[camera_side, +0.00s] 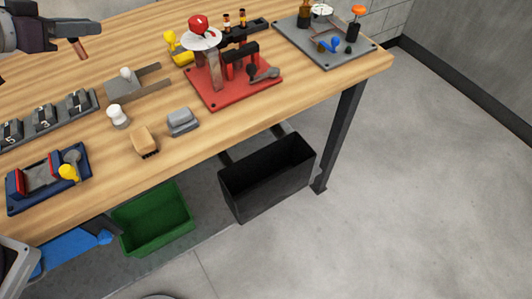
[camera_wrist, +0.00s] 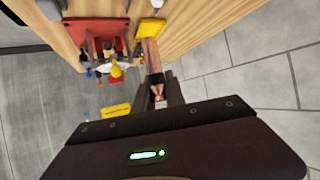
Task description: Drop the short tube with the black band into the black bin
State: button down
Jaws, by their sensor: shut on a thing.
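My gripper (camera_side: 70,38) is at the top left of the side view, raised above the far left part of the table. It is shut on a short copper tube (camera_side: 80,50), whose end sticks out below the fingers. In the wrist view the tube (camera_wrist: 152,56) runs out between my gripper's fingers (camera_wrist: 157,88). A dark stretch shows on it near the fingers, but I cannot tell clearly if it is the black band. The black bin (camera_side: 247,192) stands low beside the table's front edge, well to the right of and below my gripper. Its visible inside looks dark and empty.
A green bin (camera_side: 150,246) stands left of the black bin. The wooden table (camera_side: 215,125) carries a red fixture (camera_side: 230,95), a grey plate (camera_side: 345,55), numbered blocks (camera_side: 45,118), a brush (camera_side: 144,141) and a blue tray (camera_side: 45,200). A table leg (camera_side: 340,135) stands right of the black bin.

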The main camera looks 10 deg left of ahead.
jog(key=w+d+r+n+y, duration=0.1)
jog(key=w+d+r, duration=0.4)
jog(key=w+d, duration=0.8)
jog(key=d, duration=0.8)
jog(key=s+d+f+m+h, duration=0.1)
jog(key=s+d+f, duration=0.2)
jog(key=d+f, duration=0.4)
jog(key=s+d+f, duration=0.3)
jog(key=d+f, duration=0.3)
jog(key=s+d+f, duration=0.2)
jog(key=s+f, duration=0.1)
jog(key=f, duration=0.7)
jog(key=s+d+f, duration=0.3)
jog(key=s+f, duration=0.1)
jog(key=f, duration=0.6)
jog(key=shift+s+f, duration=0.15)
jog(key=shift+f, duration=0.25)
